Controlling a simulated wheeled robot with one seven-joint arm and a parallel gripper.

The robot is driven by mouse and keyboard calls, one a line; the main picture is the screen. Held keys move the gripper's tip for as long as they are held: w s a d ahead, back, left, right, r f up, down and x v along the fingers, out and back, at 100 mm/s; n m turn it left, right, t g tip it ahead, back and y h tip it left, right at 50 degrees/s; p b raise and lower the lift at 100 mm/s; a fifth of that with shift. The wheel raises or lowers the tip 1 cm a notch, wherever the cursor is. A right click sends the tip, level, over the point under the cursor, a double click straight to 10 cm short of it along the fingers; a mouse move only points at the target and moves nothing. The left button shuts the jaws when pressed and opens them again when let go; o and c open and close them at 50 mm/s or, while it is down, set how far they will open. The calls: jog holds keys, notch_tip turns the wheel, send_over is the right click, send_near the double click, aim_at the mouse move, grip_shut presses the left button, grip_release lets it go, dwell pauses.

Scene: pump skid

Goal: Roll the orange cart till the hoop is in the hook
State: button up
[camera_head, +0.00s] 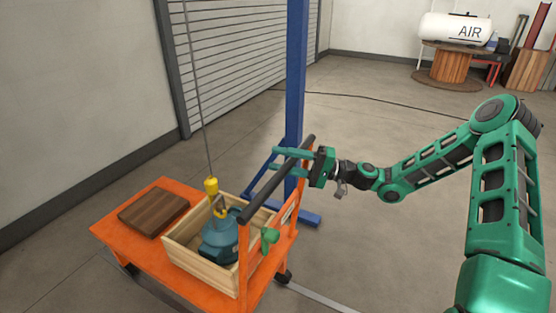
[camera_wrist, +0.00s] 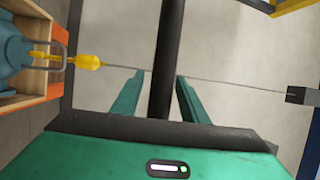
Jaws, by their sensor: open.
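The orange cart (camera_head: 212,298) stands at lower left with a black push bar (camera_head: 262,200) on its right side. On it a wooden crate (camera_head: 195,262) holds a blue-green pump (camera_head: 218,240) with a metal hoop (camera_head: 219,206) on top. A yellow hook (camera_head: 211,187) hangs on a cable right at the hoop; it also shows in the wrist view (camera_wrist: 88,62). Hook and hoop overlap in both views, but I cannot tell whether the hoop is inside the hook. My gripper (camera_head: 278,160) is open, its fingers (camera_wrist: 160,80) on either side of the push bar.
A brown wooden board (camera_head: 153,212) lies on the cart's left part. A blue post (camera_head: 296,80) with floor feet stands just behind the push bar. A roller shutter (camera_head: 245,55) is at the back left. A white air tank (camera_head: 455,30) is far right.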

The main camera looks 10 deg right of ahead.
jog(key=v, duration=1)
jog(key=shift+a, duration=0.1)
jog(key=s+d+f+n+g+h, duration=0.1)
jog(key=s+d+f+g+h, duration=0.3)
jog(key=s+f+h, duration=0.6)
jog(key=s+d+r+m+h, duration=0.2)
jog(key=s+d+r+h, duration=0.1)
jog(key=s+d, duration=0.3)
jog(key=s+d+r+m+h, duration=0.2)
jog(key=s+d+r, duration=0.4)
jog(key=s, duration=0.5)
jog(key=s+d+r+m+h, duration=0.2)
jog(key=s+d+r+h, duration=0.2)
jog(key=s+d, duration=0.2)
jog(key=s, duration=0.2)
jog(key=shift+s+d+r, duration=0.35)
jog(key=shift+s+d, duration=0.05)
